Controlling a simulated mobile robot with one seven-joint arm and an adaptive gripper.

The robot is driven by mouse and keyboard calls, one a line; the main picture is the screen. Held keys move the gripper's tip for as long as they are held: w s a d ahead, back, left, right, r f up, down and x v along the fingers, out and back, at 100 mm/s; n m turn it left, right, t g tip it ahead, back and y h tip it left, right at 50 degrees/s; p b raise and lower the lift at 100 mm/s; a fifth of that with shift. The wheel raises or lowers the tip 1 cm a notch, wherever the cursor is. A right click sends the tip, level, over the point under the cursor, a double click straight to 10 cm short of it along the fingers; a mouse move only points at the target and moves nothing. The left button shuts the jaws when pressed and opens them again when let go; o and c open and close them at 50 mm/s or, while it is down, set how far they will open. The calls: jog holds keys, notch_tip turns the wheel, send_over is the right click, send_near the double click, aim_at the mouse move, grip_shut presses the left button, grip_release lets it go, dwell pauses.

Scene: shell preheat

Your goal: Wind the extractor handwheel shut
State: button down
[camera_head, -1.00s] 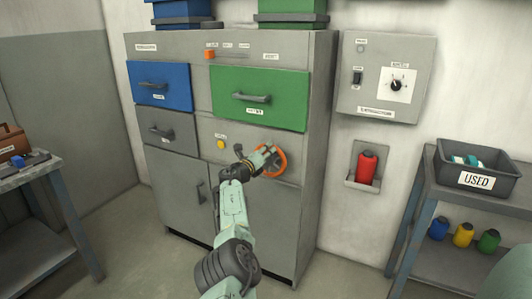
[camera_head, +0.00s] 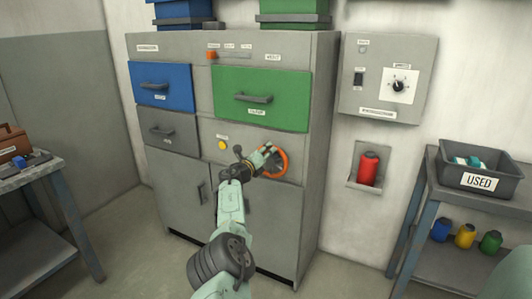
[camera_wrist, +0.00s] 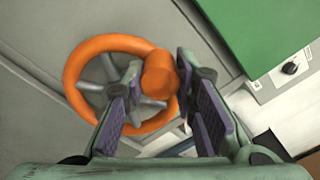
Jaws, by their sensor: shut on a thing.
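The orange handwheel (camera_head: 283,163) with grey spokes is on the front of the grey cabinet, below the green drawer. It fills the middle of the wrist view (camera_wrist: 83,62), where its orange knob (camera_wrist: 159,75) shows at the right side of the rim. My gripper (camera_head: 268,152) reaches the wheel from the front. In the wrist view my gripper's two padded fingers (camera_wrist: 165,98) stand on either side of the knob and are shut on it. The fingers hide part of the rim and spokes.
The green drawer (camera_head: 260,115) is above the wheel and a yellow button (camera_head: 222,145) is to its left. A red bottle (camera_head: 367,168) sits in a wall holder to the right. A shelf with a USED bin (camera_head: 478,181) stands at far right. Floor shows between cabinet and shelf.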

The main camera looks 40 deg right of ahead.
jog(key=c, duration=1.7)
grip_release()
jog(key=shift+r, duration=0.1)
jog(key=o, duration=0.4)
